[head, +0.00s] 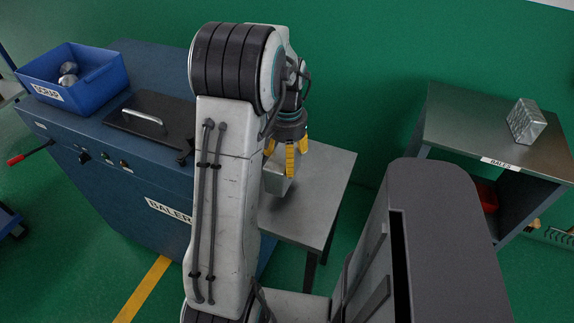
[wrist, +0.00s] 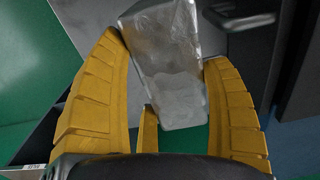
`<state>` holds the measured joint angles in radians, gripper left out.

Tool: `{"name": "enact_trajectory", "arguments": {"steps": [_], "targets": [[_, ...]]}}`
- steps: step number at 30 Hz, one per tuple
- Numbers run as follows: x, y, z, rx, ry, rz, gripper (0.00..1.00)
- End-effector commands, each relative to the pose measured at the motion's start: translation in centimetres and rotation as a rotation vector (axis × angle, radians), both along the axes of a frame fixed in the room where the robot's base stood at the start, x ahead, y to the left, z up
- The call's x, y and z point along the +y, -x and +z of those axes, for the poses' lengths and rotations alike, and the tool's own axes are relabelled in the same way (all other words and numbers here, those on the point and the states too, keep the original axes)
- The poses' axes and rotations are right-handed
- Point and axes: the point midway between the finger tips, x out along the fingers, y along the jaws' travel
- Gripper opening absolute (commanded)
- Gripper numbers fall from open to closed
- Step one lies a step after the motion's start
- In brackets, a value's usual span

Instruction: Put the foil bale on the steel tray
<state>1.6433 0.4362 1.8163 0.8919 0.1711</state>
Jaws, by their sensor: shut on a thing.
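The foil bale (head: 276,181), a silvery crumpled block, is held between the yellow fingers of my gripper (head: 284,160). In the wrist view the foil bale (wrist: 168,75) fills the space between the fingers, tilted in the picture. In the head view my arm hides part of it. It is over or at the left edge of a small grey table, and I cannot tell whether it touches the top. The steel tray (head: 460,125) is the grey top labelled BALES at the right, well apart from my gripper. Another foil bale (head: 526,120) sits at its right side.
The small grey table (head: 322,190) adjoins the blue baler (head: 120,165). A blue scrap bin (head: 95,75) with crumpled lumps and a dark hatch with a handle (head: 145,120) are on the baler. Green floor lies between the small table and the tray. The tray's left part is clear.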

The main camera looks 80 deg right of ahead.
Motion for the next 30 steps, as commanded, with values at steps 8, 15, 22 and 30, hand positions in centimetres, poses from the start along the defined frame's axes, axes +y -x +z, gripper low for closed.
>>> {"name": "enact_trajectory", "arguments": {"steps": [8,15,22,30], "targets": [[0.1,-0.1,-1.9,0.000,-0.004,0.000,0.38],[0.0,0.0,-3.8,0.000,0.001,0.000,0.38],[0.0,0.0,-4.0,0.000,0.002,0.000,0.38],[0.0,0.0,-4.3,0.000,0.001,0.000,0.79]]}}
